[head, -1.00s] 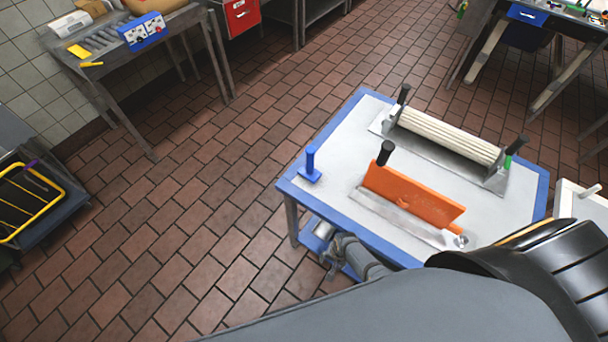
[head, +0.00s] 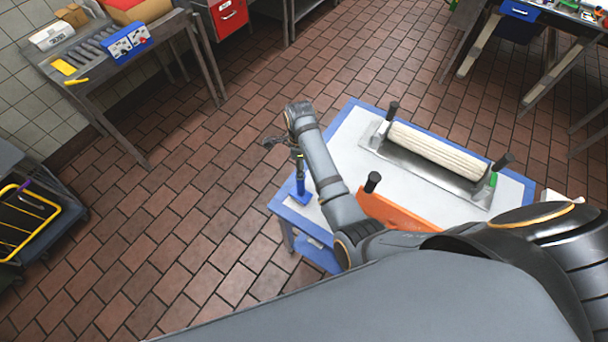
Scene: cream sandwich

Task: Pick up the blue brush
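The blue brush (head: 301,183) stands with its handle up near the left corner of the blue-edged table (head: 283,205). The arm in view comes in from the right and passes just right of the brush. Its gripper, my right one (head: 269,143), is above and left of the brush handle's top, beyond the table edge in the picture. The fingers are small and dark, and I cannot tell whether they are open. I see nothing blue between them. My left gripper is not in view.
A roller in a metal frame (head: 440,153) lies across the far part of the table. An orange board with a black handle (head: 390,212) is partly hidden by my arm. A side table (head: 65,85) stands at the upper left. The brick floor between is clear.

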